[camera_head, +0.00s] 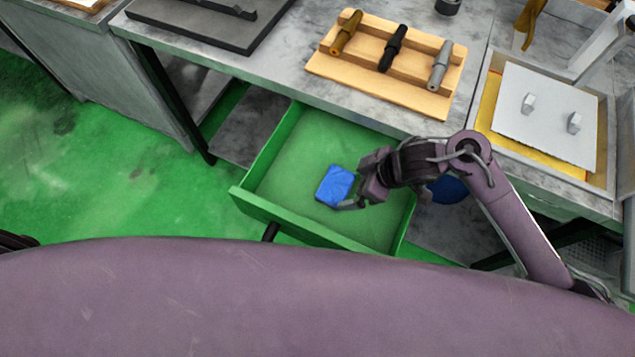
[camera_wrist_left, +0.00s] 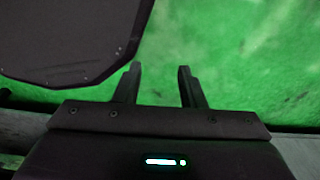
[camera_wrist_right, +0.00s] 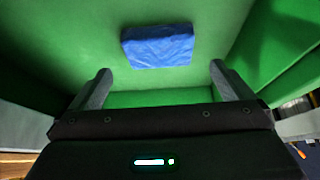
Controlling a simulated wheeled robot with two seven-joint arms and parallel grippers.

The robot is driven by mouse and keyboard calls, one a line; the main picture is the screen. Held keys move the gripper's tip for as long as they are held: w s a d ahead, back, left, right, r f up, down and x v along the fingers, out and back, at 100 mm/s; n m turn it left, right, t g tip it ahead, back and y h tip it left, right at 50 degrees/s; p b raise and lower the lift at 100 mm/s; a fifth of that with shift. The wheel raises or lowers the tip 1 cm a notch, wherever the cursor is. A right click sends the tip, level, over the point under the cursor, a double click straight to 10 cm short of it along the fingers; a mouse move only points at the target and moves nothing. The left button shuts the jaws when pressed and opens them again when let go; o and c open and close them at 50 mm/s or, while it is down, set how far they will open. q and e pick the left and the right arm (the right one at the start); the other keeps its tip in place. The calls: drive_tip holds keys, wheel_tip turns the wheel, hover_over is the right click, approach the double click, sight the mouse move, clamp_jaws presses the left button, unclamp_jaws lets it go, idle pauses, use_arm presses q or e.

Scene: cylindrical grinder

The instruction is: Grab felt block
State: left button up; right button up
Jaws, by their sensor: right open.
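The felt block (camera_head: 335,186) is a small blue block lying on the floor of the open green drawer (camera_head: 290,160). My right gripper (camera_head: 354,194) is over the drawer, just right of the block in the head view. In the right wrist view the block (camera_wrist_right: 157,46) lies ahead of the fingertips, near the middle. The right gripper (camera_wrist_right: 160,82) is open, with nothing between its fingers. My left gripper (camera_wrist_left: 158,72) shows in the left wrist view with its fingers apart and empty, over the green floor and away from the drawer.
The drawer's front wall with a dark handle (camera_head: 271,232) faces me, and its side walls bound the space. Above the drawer is the bench top, with a wooden rack (camera_head: 385,88) of several cylindrical parts. A tray (camera_head: 489,132) with a white plate stands at the right.

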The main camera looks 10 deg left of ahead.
sight(338, 185)
drive_tip(key=shift+a+f, duration=0.1)
drive_tip(key=shift+f, duration=0.35)
drive_tip(key=shift+x, duration=1.15)
drive_tip(key=x, duration=0.3)
drive_tip(key=shift+w+a+f, duration=0.15)
drive_tip(key=shift+w+a, duration=0.15)
drive_tip(key=shift+a, duration=0.1)
drive_tip(key=shift+a+f, duration=0.15)
drive_tip(key=shift+f, duration=0.1)
drive_tip(key=c, duration=0.7)
use_arm(q)
drive_tip(key=shift+s+d+f, duration=0.1)
drive_tip(key=shift+d, duration=0.4)
drive_tip(key=shift+s+d+f, duration=0.1)
drive_tip(key=shift+d, duration=0.4)
